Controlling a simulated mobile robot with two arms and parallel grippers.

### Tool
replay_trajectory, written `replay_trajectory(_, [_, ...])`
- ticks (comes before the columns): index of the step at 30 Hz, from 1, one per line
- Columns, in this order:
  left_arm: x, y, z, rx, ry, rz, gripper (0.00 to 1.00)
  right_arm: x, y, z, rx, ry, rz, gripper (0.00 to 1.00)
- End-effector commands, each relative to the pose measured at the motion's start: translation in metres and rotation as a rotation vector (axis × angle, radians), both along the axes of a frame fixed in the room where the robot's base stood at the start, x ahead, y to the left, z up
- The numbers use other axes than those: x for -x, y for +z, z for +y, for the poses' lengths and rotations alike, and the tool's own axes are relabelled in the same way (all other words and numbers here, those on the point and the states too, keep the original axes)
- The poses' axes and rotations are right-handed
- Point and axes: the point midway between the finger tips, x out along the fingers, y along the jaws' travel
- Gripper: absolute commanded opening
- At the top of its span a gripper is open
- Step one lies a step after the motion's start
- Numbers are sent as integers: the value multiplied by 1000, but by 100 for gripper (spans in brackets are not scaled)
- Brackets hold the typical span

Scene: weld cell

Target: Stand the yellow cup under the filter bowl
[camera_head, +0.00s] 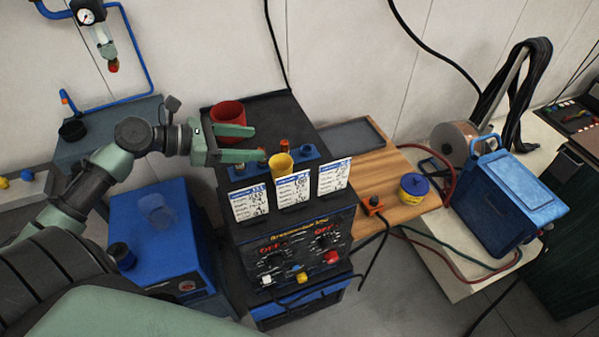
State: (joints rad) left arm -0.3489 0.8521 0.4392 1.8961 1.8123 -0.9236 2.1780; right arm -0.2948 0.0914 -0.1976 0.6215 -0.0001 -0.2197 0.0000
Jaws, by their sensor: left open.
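The yellow cup (281,166) stands on top of the dark welding machine (290,118), between a blue rack and the upright paper cards; its lower part is hidden. The filter bowl (113,66), small with a red lower part, hangs below the gauge and regulator on the wall at the upper left. My left gripper (258,143) is open above the machine top, its green fingers pointing right. Its tips are just left of and behind the yellow cup, and nothing is seen between them. My right gripper is not in view.
A red cup (228,112) stands behind the left gripper's fingers. A grey bench (112,122) below the filter holds a black round part (72,130). A wooden table (385,170) lies right.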

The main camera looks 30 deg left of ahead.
Motion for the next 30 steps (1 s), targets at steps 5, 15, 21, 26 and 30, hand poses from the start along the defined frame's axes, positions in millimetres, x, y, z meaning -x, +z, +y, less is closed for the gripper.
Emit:
replay_trajectory(5, [0, -29, 0, -1, 0, 0, 64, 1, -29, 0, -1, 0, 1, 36])
replay_trajectory(15, [1, -66, 0, -2, -2, 0, 64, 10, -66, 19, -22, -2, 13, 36])
replay_trajectory(21, [-5, -72, -5, -1, -3, -1, 64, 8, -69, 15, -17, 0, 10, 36])
replay_trajectory(26, [-16, -77, -14, -1, -2, -2, 64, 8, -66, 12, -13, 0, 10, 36])
replay_trajectory(30, [-22, -81, -19, -1, -1, -1, 64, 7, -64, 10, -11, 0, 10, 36])
